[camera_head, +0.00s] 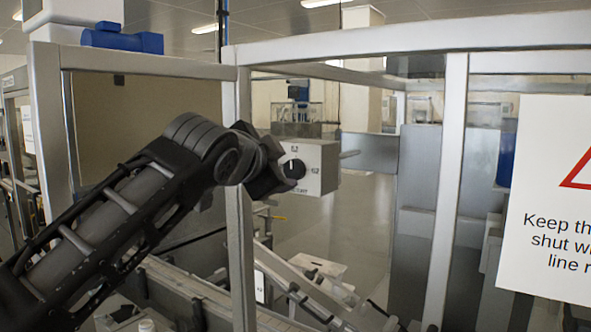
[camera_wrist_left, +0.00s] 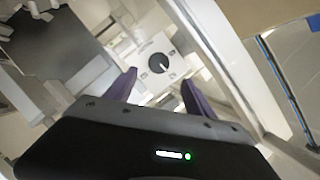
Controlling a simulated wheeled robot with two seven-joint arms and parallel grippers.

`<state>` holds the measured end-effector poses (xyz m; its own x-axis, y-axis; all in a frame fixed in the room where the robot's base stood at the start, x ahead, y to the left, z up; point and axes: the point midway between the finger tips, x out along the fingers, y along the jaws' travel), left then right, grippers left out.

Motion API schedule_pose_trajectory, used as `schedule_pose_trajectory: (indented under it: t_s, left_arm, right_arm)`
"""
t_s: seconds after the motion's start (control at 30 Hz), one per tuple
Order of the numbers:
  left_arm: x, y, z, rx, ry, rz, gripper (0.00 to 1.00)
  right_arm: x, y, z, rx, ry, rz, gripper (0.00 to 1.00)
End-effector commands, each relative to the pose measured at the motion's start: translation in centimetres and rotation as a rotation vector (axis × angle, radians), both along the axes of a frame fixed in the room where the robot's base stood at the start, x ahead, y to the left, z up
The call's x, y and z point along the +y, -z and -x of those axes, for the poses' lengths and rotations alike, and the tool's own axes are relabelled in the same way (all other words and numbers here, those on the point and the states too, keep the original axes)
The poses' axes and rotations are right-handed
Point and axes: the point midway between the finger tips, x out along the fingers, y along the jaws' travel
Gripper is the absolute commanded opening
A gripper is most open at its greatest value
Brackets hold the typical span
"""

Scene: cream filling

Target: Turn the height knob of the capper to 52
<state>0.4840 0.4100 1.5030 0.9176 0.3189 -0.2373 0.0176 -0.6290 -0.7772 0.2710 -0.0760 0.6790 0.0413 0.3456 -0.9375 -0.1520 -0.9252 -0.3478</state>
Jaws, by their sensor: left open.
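The capper's height knob (camera_head: 295,168) is a round black dial with a white pointer mark, on the front of a pale grey box (camera_head: 322,181). In the head view the mark points about straight up, toward a small label that seems to read 52; a label at the right seems to read 62. My left gripper (camera_head: 284,170) is at the left of the knob and hides part of the box face. In the left wrist view the knob (camera_wrist_left: 158,63) shows beyond and between the two spread, empty fingertips (camera_wrist_left: 159,77); contact cannot be told. My right gripper is not in view.
A metal guard frame with an upright post (camera_head: 239,210) stands close to my left arm. Another post (camera_head: 449,190) and a white warning sign (camera_head: 550,200) are at the right. Conveyor rails (camera_head: 200,290) run below the box.

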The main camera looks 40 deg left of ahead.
Motion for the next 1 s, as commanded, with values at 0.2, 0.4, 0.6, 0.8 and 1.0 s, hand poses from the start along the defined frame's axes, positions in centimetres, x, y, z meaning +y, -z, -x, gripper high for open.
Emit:
schedule_pose_trajectory:
  t_s: [0.2,0.4,0.6,0.8,1.0]
  left_arm:
    - [0.0,0.1,-0.5,0.003,0.001,0.000,0.63]
    - [0.7,0.6,-2.5,0.006,0.001,0.001,0.63]
    - [1.7,1.3,-5.5,0.004,0.001,0.001,0.63]
    - [2.3,1.9,-7.2,0.003,0.002,0.002,0.63]
    - [2.4,2.0,-7.4,0.001,0.002,0.002,0.63]
  right_arm:
    - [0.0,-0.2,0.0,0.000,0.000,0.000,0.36]
    - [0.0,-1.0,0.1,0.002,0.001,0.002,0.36]
    - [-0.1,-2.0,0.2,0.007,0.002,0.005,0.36]
    - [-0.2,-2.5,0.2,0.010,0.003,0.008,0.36]
    - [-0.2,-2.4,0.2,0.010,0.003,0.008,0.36]
